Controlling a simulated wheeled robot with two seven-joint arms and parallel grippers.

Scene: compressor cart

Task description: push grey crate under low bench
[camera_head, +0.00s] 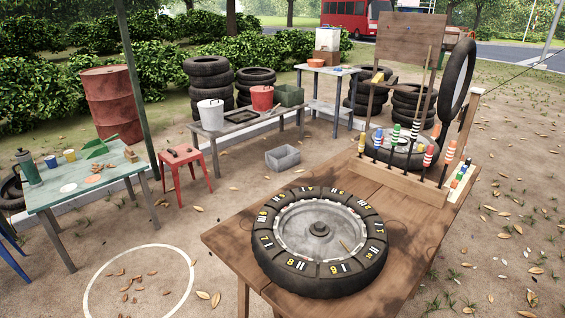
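The grey crate (282,158) is a small open-topped box. It sits upright on the dirt in the middle of the view, in front of the low bench and apart from it. The low bench (222,137) is a long grey plank bench on legs behind the crate. It carries a white bucket, a flat dark frame, a red bucket and a green crate. The ground under the bench looks open. Neither of my grippers shows in this view.
A red stool (183,155) stands left of the crate, near the bench's left end. A wooden table (222,240) with a numbered tire (320,275) fills the near right. A green table (50,190) stands at left. Bare dirt with a white circle (88,290) lies between.

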